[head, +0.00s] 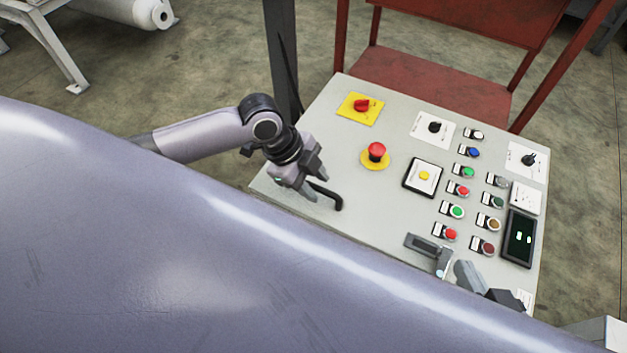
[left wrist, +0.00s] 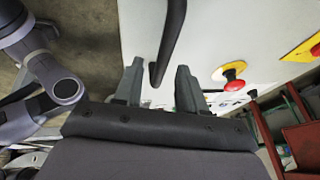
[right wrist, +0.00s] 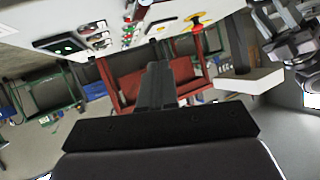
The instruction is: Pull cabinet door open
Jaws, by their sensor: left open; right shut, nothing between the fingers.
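The cabinet (head: 330,135) has a pale grey front carrying buttons and switches. A black handle (head: 328,195) is on its left part, close to my left gripper (head: 313,183). In the left wrist view, the handle (left wrist: 170,45) runs down to the open fingers (left wrist: 160,78), with its lower end between them. I cannot tell whether they touch it. My right gripper (head: 462,272) is at the front's lower right, partly hidden by my own body. In the right wrist view its fingers (right wrist: 155,90) are together and empty.
A red emergency button (head: 376,152), a red-and-yellow switch (head: 360,106) and several coloured buttons are on the front. A grey L-shaped part (head: 428,246) is near my right gripper. A red metal frame (head: 430,80) stands behind the cabinet. Open floor (head: 200,80) is at the left.

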